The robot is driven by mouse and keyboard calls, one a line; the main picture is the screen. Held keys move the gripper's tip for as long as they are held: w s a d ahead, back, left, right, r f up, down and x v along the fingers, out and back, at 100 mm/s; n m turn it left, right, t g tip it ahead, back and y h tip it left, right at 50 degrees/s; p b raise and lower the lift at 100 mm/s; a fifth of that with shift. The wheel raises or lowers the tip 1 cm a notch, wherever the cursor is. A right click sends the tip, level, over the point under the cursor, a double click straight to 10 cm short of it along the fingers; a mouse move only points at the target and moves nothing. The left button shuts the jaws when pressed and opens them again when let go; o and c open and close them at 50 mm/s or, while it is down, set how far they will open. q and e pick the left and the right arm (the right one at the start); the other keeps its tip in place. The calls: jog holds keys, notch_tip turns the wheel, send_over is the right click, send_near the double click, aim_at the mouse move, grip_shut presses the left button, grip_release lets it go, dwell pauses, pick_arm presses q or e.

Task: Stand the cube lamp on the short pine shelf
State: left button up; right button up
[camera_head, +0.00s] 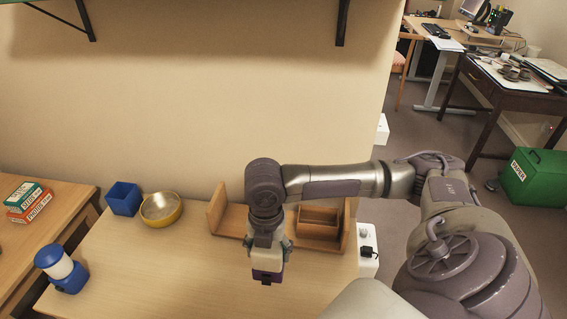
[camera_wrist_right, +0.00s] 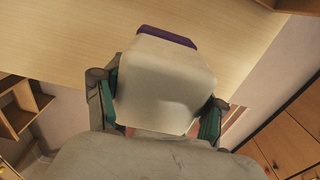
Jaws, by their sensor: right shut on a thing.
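The cube lamp, a rounded white block with a purple end, shows in the right wrist view (camera_wrist_right: 165,85). My right gripper (camera_wrist_right: 157,105) is shut on its white body, one finger on each side. In the head view the same gripper (camera_head: 267,243) points down over the desk, with the lamp's purple end (camera_head: 267,276) below it. A low wooden rack with two upright ends (camera_head: 217,208) stands on the desk behind the gripper; I cannot tell if it is the short pine shelf. The arm hides its middle. My left gripper is not in view.
A wooden divided box (camera_head: 318,222) sits in the rack's right part. A yellow bowl (camera_head: 161,209), a blue cup (camera_head: 123,199) and a blue-and-white lantern (camera_head: 62,268) stand left. A wall shelf on brackets (camera_head: 342,22) hangs above.

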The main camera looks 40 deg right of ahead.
jog(key=w+d, duration=1.2)
jog(key=d, duration=0.3)
jog(key=f, duration=0.4)
jog(key=f+b, duration=0.1)
jog(key=f, duration=0.1)
jog(key=shift+s+f, duration=0.1)
jog(key=shift+s, duration=0.15)
jog(key=shift+w+d+f, duration=0.1)
jog(key=shift+d+f, duration=0.05)
jog(key=shift+f, duration=0.15)
jog(key=shift+f, duration=0.15)
